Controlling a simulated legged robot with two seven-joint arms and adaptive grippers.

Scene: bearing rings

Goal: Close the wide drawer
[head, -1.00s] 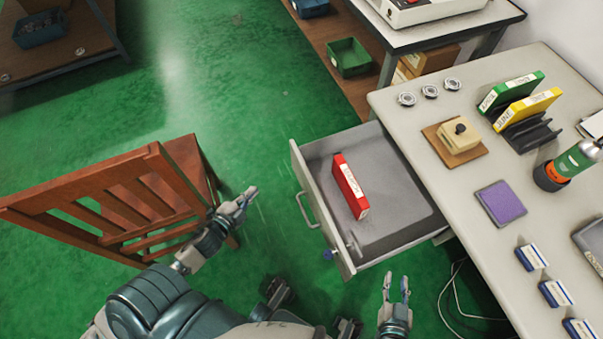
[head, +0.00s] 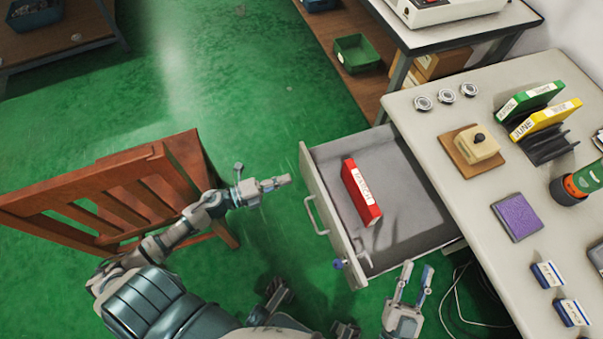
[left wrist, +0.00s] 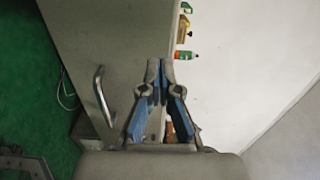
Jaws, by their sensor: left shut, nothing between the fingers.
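The wide drawer (head: 330,222) stands pulled out of the light desk, its grey inside showing. My right gripper (head: 412,280) is open and empty near the drawer's lower right side.
A wooden chair (head: 110,195) stands at the left, behind my left arm. The desk top (head: 450,110) holds green and yellow binders (head: 545,117), a purple pad (head: 517,216), a stamp on a brown board and several rings. Green floor (head: 230,90) lies free left of the drawer.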

